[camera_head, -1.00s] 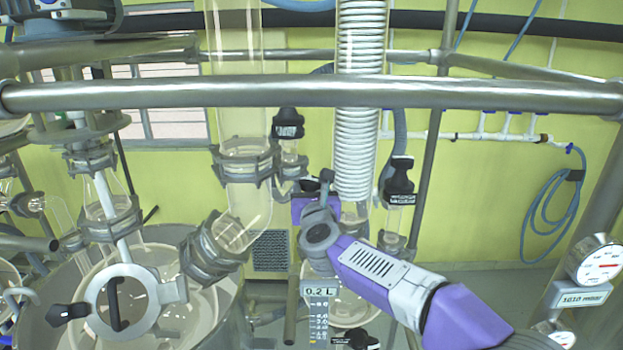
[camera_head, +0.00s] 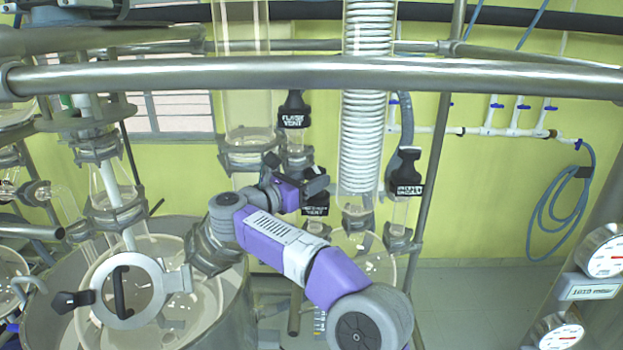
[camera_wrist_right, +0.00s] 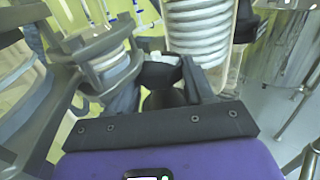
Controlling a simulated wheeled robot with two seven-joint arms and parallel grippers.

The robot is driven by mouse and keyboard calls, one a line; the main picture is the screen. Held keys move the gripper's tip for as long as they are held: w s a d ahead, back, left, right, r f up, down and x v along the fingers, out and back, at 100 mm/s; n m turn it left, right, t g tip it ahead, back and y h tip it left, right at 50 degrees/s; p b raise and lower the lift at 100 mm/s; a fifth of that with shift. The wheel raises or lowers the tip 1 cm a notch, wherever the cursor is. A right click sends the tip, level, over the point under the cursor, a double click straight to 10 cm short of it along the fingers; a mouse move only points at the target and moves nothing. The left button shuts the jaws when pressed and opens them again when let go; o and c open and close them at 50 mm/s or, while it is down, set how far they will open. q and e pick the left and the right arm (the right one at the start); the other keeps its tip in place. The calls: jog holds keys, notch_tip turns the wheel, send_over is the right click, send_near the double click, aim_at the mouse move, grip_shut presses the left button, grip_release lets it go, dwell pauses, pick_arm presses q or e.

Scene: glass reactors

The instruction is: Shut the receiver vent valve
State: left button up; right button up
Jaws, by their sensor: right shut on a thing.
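The receiver vent valve (camera_head: 316,205) has a black handle with a white-lettered label, only partly readable. It sits in the middle of the head view, left of the coiled glass column, and my arm hides part of it. My right gripper (camera_head: 314,184) is at the top of this handle. In the right wrist view my right gripper (camera_wrist_right: 168,78) is shut around a black handle (camera_wrist_right: 165,98). Its label is not readable there, and the handle's exact angle is unclear. My left gripper is not in view.
The flask vent handle (camera_head: 293,112) stands just above and left of my right gripper. Another black valve (camera_head: 405,180) is to the right, beyond the coiled column (camera_head: 366,130). A metal rail (camera_head: 320,75) crosses above. A glass vessel (camera_head: 150,290) is at lower left.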

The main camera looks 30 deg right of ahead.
jog(key=shift+w+r+m+g+p, duration=0.15)
jog(key=shift+m+g+p, duration=0.35)
jog(key=shift+m+g, duration=0.5)
jog(key=shift+g+h, duration=0.3)
jog(key=shift+g, duration=0.3)
jog(key=o, duration=0.8)
jog(key=shift+c, duration=0.2)
jog(key=shift+a, duration=0.25)
jog(key=a+b, duration=0.1)
jog(key=a, duration=0.6)
jog(key=shift+s, duration=0.4)
